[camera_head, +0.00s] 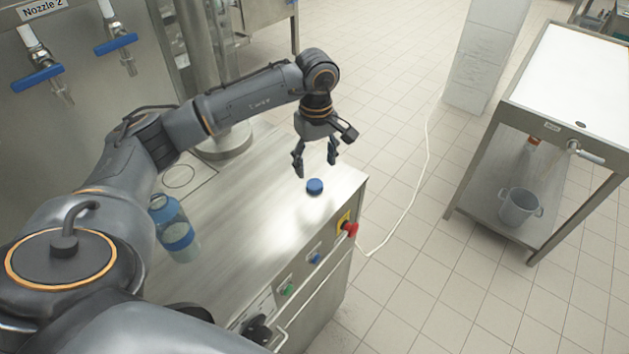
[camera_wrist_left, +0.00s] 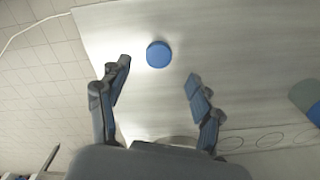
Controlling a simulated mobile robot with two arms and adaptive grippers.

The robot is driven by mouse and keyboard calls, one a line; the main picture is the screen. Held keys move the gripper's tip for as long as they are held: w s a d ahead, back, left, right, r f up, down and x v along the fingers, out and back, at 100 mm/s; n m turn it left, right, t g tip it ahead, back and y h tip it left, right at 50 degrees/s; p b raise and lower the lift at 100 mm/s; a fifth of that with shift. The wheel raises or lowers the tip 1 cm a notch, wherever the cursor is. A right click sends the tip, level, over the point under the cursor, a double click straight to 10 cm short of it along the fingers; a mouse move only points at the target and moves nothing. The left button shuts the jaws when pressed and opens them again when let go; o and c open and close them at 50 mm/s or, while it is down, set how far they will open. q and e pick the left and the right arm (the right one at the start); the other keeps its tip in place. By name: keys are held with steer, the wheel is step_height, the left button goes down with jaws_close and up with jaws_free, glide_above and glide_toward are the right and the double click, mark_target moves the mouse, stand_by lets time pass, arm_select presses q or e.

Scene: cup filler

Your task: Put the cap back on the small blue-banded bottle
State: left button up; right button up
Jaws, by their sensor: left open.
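The blue cap (camera_head: 315,186) lies on the steel worktop near its right end. My left gripper (camera_head: 316,172) is open and empty, pointing down above the cap and apart from it. In the left wrist view the cap (camera_wrist_left: 159,54) shows beyond and between the two open fingertips (camera_wrist_left: 158,72). The blue-banded bottle (camera_head: 176,232) stands on the worktop to the left, partly hidden by my left arm; I cannot see clearly whether its mouth is bare. My right gripper is in neither view.
The worktop (camera_head: 240,215) is clear between bottle and cap. Nozzles with blue handles (camera_head: 37,78) hang at the back left. A red emergency button (camera_head: 350,229) sits on the front edge. A separate table (camera_head: 575,85) with a metal pot (camera_head: 519,208) below stands at right.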

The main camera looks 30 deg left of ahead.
mark_target(315, 184)
arm_select(q)
steer(key=shift+f, duration=0.7)
steer(key=shift+w+f, duration=0.1)
steer(key=shift+f, duration=0.1)
steer(key=shift+f+p, duration=0.2)
steer(key=shift+p, duration=0.35)
steer(key=f, duration=0.1)
steer(key=f+p, duration=0.2)
steer(key=shift+a+f, duration=0.25)
steer(key=shift+f, duration=0.1)
steer(key=shift+w+f, duration=0.1)
steer(key=shift+f, duration=0.4)
